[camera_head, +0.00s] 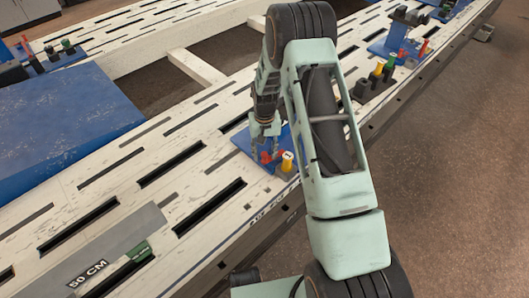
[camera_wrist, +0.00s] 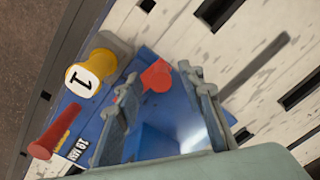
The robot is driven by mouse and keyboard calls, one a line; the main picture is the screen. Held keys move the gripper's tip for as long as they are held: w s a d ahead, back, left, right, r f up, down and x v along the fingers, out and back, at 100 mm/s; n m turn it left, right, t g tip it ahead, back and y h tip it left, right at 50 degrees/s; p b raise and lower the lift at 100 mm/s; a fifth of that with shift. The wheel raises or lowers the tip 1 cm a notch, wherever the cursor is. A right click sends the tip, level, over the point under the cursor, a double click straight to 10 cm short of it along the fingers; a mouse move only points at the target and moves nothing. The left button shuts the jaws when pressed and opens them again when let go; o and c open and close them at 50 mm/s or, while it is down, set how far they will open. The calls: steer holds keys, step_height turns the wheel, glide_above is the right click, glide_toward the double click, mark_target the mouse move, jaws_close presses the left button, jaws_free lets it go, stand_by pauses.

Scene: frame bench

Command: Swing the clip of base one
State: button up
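Base one is a blue plate (camera_wrist: 165,122) on the white slotted bench; it also shows in the head view (camera_head: 243,142). On it stands a yellow post (camera_wrist: 88,75) whose white top reads 1; the head view shows it too (camera_head: 287,163). A red piece (camera_wrist: 156,76), possibly the clip's tip, lies between my gripper's fingers in the wrist view. A red handle (camera_wrist: 50,135) sticks out beyond the post. My gripper (camera_wrist: 159,80) is open over the plate, fingers on either side of the red piece. Contact cannot be told.
In the head view, a block with coloured posts (camera_head: 375,80) and another blue base (camera_head: 395,48) stand farther along the bench. A large blue panel (camera_head: 60,125) lies at left. A 50 CM label (camera_head: 87,273) marks the near bench. Dark slots run along the bench top.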

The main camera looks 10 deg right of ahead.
step_height(320, 180, up, 12)
stand_by(0.6)
